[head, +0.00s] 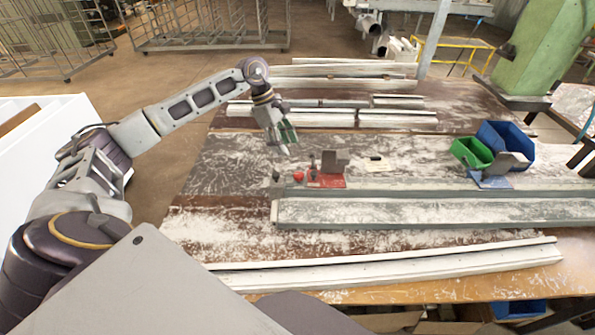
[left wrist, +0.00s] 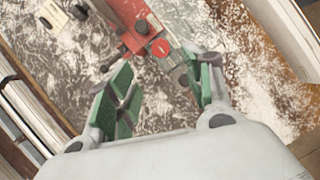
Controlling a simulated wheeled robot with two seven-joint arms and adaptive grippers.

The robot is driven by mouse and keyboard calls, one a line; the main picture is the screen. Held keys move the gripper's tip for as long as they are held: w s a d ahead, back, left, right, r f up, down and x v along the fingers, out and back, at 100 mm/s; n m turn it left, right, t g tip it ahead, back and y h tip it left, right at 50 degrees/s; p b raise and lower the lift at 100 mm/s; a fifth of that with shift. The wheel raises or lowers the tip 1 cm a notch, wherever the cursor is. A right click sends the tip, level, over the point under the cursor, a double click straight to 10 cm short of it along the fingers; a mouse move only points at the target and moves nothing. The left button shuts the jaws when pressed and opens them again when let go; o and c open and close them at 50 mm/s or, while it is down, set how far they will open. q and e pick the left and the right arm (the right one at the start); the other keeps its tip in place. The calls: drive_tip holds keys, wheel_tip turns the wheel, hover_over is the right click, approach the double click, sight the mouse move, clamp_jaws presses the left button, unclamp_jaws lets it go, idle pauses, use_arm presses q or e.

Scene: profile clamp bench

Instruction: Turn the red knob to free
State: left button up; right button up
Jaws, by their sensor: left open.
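The red knob (head: 298,176) is a small round red cap at the left end of the red clamp (head: 330,181) on the bench. In the left wrist view the knob (left wrist: 160,48) shows as a red disc with a small pale mark, just beyond the fingertips. My left gripper (head: 285,149) is open, with green pads, above and slightly left of the knob, pointing down. In the left wrist view its two fingers (left wrist: 160,76) are spread with nothing between them, apart from the knob. The pale mark is too small to read. My right gripper is not in view.
A grey block (head: 335,160) stands on the clamp. Long metal profiles (head: 420,212) run to the right across the dusty bench. A green bin (head: 471,153) and a blue bin (head: 507,143) stand at the right. More white profiles (head: 330,117) lie behind.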

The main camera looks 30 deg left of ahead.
sight(298, 174)
use_arm(q)
drive_tip(key=p+x, duration=0.2)
drive_tip(key=x, duration=0.7)
drive_tip(key=shift+d+f, duration=0.2)
drive_tip(key=shift+f, duration=0.15)
drive_tip(key=shift+w+d+f, duration=0.1)
drive_tip(key=shift+d+f, duration=0.15)
drive_tip(key=shift+f, duration=0.35)
drive_tip(key=shift+d+f, duration=0.1)
drive_tip(key=shift+f, duration=0.15)
drive_tip(key=c, duration=1)
